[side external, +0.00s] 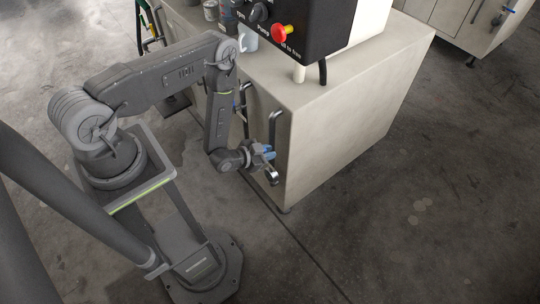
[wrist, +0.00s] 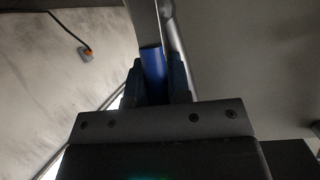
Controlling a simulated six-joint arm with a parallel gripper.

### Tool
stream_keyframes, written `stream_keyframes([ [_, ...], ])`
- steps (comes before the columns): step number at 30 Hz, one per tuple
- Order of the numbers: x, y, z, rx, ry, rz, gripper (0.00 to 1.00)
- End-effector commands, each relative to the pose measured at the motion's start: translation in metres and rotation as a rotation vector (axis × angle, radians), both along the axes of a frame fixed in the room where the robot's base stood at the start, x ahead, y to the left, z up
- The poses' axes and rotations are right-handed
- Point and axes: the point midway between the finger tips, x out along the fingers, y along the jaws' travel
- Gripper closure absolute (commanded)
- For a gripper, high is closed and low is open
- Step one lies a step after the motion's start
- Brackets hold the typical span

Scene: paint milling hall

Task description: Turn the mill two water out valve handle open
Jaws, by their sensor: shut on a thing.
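A blue valve handle (wrist: 152,62) sits between the two dark fingers of my gripper (wrist: 160,82) in the wrist view, and the fingers are shut on it. In the side view my gripper (side external: 265,160) is low at the front of the pale cabinet (side external: 345,115), near its right front edge. A bit of the blue handle (side external: 268,151) shows there beside the fingers. The valve body is mostly hidden by my wrist and fingers. No label is readable, so I cannot tell which mill's valve this is, nor how far the handle is turned.
A black control box (side external: 310,28) with a red stop button (side external: 284,31) stands on the cabinet. A light cup (side external: 249,40) is beside it. Dark bar handles (side external: 277,128) stick out close to my gripper. Another cabinet (side external: 455,22) stands at upper right. The floor right is clear.

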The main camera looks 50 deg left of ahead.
Motion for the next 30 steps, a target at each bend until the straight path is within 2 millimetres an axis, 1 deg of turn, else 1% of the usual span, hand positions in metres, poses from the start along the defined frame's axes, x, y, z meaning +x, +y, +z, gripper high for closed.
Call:
stream_keyframes([
  [1, 0.0002, 0.0035, 0.0001, -0.032, -0.001, 0.004, 1.00],
  [6, 0.0002, 0.0079, 0.0010, -0.123, -0.002, 0.003, 1.00],
  [12, 0.0003, 0.0108, 0.0013, -0.186, -0.001, 0.002, 1.00],
  [29, 0.0006, 0.0120, 0.0011, -0.212, 0.000, 0.003, 1.00],
  [30, 0.0006, 0.0120, 0.0011, -0.212, 0.000, 0.003, 0.78],
])
